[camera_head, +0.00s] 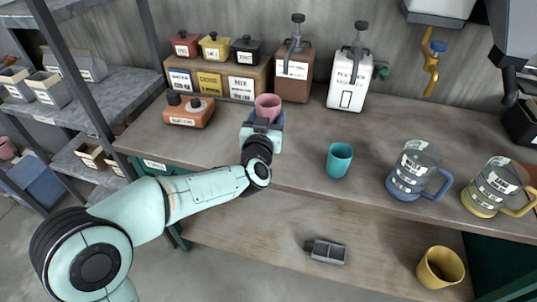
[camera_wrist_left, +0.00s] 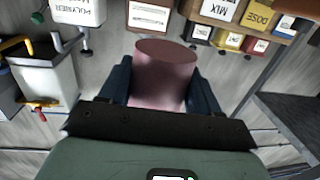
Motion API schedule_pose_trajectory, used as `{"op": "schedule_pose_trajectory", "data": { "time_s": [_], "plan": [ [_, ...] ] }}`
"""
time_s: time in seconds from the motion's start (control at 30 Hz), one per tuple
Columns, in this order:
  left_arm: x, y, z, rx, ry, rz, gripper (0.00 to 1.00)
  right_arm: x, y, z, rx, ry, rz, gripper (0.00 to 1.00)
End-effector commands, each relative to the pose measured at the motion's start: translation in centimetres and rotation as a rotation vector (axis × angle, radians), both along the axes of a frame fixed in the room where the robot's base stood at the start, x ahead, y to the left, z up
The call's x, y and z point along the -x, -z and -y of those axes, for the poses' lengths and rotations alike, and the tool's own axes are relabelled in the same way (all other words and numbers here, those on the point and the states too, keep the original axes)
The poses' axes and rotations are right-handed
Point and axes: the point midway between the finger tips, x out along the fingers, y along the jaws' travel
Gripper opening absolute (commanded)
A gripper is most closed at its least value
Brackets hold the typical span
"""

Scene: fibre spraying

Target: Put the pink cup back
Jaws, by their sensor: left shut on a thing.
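The pink cup (camera_head: 267,104) is at the end of my left arm in the head view, above the back part of the workbench. My left gripper (camera_head: 266,122) is shut on it. In the left wrist view the pink cup (camera_wrist_left: 164,75) sits between the two dark fingers of my left gripper (camera_wrist_left: 160,88), one on each side. I cannot tell whether the cup's base touches the bench. Another pink cup (camera_head: 7,149) shows on the shelf at the far left edge. My right gripper is not in view.
A teal cup (camera_head: 339,160) and two labelled jugs (camera_head: 412,172) (camera_head: 495,187) stand to the right on the workbench (camera_head: 295,150). Labelled containers and dispensers (camera_head: 348,83) line the back. A red-orange box (camera_head: 189,111) stands left. A yellow cup (camera_head: 440,267) is on the lower shelf.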

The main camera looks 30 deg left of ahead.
Motion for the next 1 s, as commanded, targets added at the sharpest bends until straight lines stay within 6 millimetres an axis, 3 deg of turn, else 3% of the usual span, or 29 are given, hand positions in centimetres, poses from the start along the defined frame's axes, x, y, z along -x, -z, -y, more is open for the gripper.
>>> {"op": "schedule_pose_trajectory", "data": {
  "time_s": [0.03, 0.1, 0.43, 0.63, 0.77, 1.0],
  "plan": [
    [0.0, 2.0, 0.0, -0.002, 0.0, -0.007, 0.22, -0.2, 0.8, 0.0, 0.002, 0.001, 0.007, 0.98],
    [0.0, 3.5, 0.0, -0.001, -0.001, -0.006, 0.22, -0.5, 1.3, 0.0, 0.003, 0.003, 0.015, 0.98],
    [0.0, 6.9, 0.0, -0.001, -0.001, -0.003, 0.22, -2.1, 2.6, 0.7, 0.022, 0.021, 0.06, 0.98],
    [0.0, 10.6, 0.0, -0.001, -0.001, -0.004, 0.22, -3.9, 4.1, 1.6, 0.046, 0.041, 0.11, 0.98],
    [0.0, 11.6, 0.0, 0.0, -0.001, -0.001, 0.22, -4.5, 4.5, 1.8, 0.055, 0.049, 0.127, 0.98],
    [0.0, 11.5, 0.0, 0.001, -0.001, 0.001, 0.22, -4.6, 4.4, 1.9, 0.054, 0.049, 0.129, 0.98]
  ]
}}
